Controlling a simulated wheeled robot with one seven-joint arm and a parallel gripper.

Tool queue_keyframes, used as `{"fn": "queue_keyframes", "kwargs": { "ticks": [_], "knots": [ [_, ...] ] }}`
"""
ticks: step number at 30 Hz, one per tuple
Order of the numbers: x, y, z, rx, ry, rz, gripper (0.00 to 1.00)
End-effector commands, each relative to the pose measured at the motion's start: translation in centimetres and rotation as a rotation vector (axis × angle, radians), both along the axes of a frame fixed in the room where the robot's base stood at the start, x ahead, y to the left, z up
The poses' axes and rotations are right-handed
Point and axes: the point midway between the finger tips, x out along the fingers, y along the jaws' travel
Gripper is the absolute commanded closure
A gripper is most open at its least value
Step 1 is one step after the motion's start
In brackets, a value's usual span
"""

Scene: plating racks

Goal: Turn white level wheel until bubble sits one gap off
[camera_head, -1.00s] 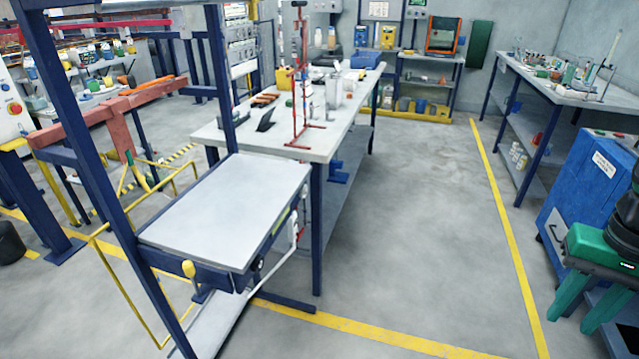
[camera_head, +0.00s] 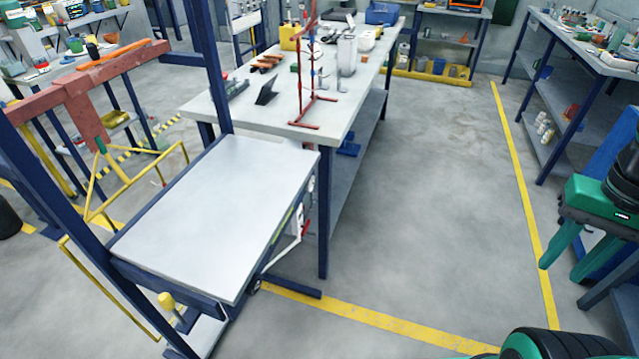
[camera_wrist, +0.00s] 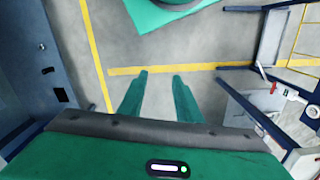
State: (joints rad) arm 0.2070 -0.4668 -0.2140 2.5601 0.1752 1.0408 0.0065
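A small white fitting with a red part (camera_head: 300,222) is on the right side of the grey-topped bench (camera_head: 215,205). It may be the level wheel, but it is too small to tell. A white piece with a red end also shows at the right of the wrist view (camera_wrist: 291,92). I cannot make out a bubble or its gaps. My green gripper (camera_head: 563,270) is at the right of the head view, well apart from the bench. Its two fingers are spread and empty over the floor in the wrist view (camera_wrist: 160,76).
A long table (camera_head: 350,100) with a red stand (camera_head: 303,85) is behind the bench. A blue frame post (camera_head: 208,65) rises at the bench's left. Open grey floor (camera_head: 420,200) with a yellow line (camera_head: 520,190) lies between bench and gripper. A blue cabinet (camera_head: 607,150) is at right.

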Motion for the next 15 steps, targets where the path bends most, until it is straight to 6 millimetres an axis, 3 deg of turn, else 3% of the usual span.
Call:
{"fn": "queue_keyframes", "kwargs": {
  "ticks": [1, 3, 5, 7, 15],
  "knots": [
    [0.0, 0.0, 0.0, 0.0, 0.0, 0.0, 0.69],
    [-0.2, 0.0, 0.1, 0.0, -0.002, 0.003, 0.55],
    [-0.9, 0.1, 0.4, 0.001, -0.012, 0.013, 0.55],
    [-0.3, 0.2, 0.1, 0.002, -0.01, 0.043, 0.55],
    [6.3, 2.3, -3.4, 0.063, -0.008, 0.333, 0.55]
  ]
}}
